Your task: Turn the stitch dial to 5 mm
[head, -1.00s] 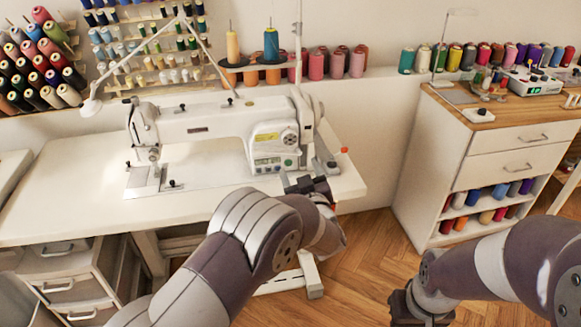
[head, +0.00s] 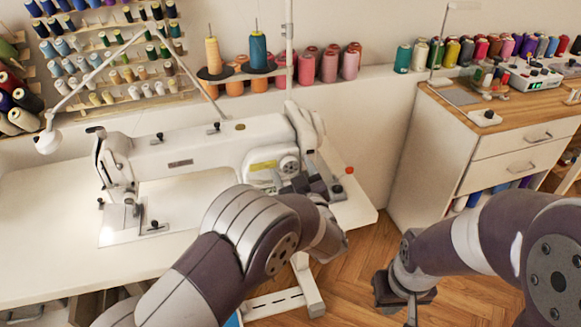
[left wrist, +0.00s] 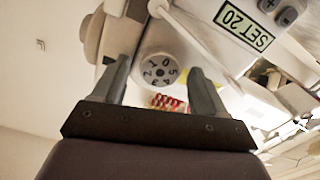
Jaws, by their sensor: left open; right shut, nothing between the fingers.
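The white sewing machine (head: 215,150) stands on a white table. Its round stitch dial (head: 289,164) is on the right end of the body, partly hidden low down by my left gripper (head: 308,184). In the left wrist view the pale dial (left wrist: 158,72) shows a face with dark digits, seen turned. It appears between the two fingertips of my left gripper (left wrist: 158,68), which is open. Gaps show on both sides, so the fingers look apart from it. I cannot make out the set value. My right gripper (head: 402,293) is shut and empty, low above the floor.
A thread stand (head: 290,60) rises behind the machine. A wooden-topped cabinet (head: 455,140) stands at right, with open floor (head: 350,270) between.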

